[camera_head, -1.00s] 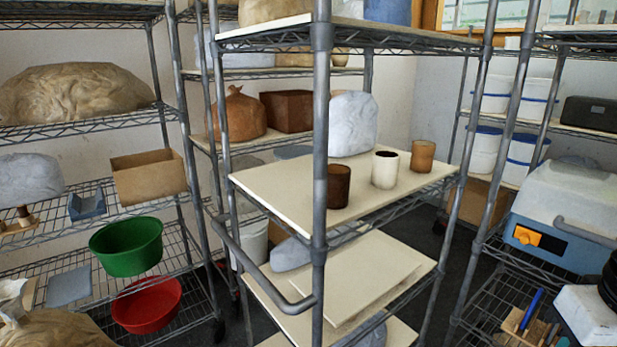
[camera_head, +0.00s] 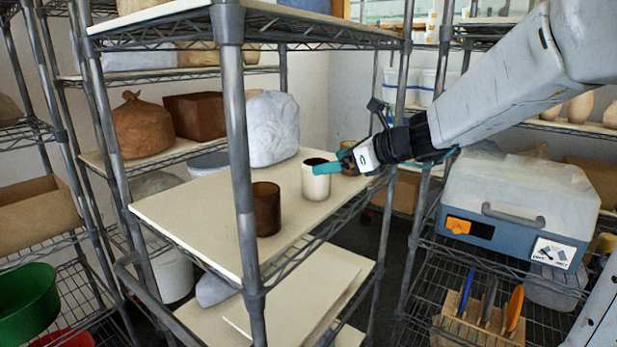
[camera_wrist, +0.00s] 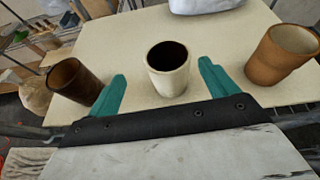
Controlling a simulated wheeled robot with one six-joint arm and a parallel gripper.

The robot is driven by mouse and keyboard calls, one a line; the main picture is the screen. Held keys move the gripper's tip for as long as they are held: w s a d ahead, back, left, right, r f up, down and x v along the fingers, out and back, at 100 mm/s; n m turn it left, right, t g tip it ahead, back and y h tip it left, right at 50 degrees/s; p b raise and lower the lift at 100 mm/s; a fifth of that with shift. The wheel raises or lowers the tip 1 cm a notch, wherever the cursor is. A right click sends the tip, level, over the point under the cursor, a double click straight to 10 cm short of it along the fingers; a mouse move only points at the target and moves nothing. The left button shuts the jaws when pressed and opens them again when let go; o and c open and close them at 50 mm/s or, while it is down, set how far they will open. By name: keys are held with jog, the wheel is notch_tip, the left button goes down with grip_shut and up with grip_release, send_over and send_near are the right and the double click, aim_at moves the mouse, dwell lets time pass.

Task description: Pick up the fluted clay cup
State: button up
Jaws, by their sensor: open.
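Three cups stand upright on the cream shelf board. They are a dark brown cup (camera_head: 266,209), a cream-white cup (camera_head: 316,188) with a dark inside, and a tan cup (camera_head: 350,158) partly behind my gripper. Fluting cannot be made out on any of them. My gripper (camera_head: 333,164) has teal fingers, is open and empty, and is at the cream-white cup's rim in the head view. In the wrist view the cream-white cup (camera_wrist: 168,72) is ahead, centred between the spread fingers. The dark brown cup (camera_wrist: 76,80) is left and the tan cup (camera_wrist: 284,54) right.
A grey shelf post (camera_head: 240,170) rises in front, near the dark brown cup. A pale wrapped lump (camera_head: 272,128) stands behind the cups. The upper shelf (camera_head: 165,15) hangs above the board (camera_head: 185,212). A blue-grey case (camera_head: 520,212) sits on the right rack.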

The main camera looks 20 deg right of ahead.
aim_at(311, 164)
jog(key=shift+m, duration=0.4)
jog(key=x, duration=0.5)
jog(key=w+d+x, duration=0.1)
jog(key=x, duration=0.2)
jog(key=shift+a+r, duration=0.15)
jog(key=c, duration=1.2)
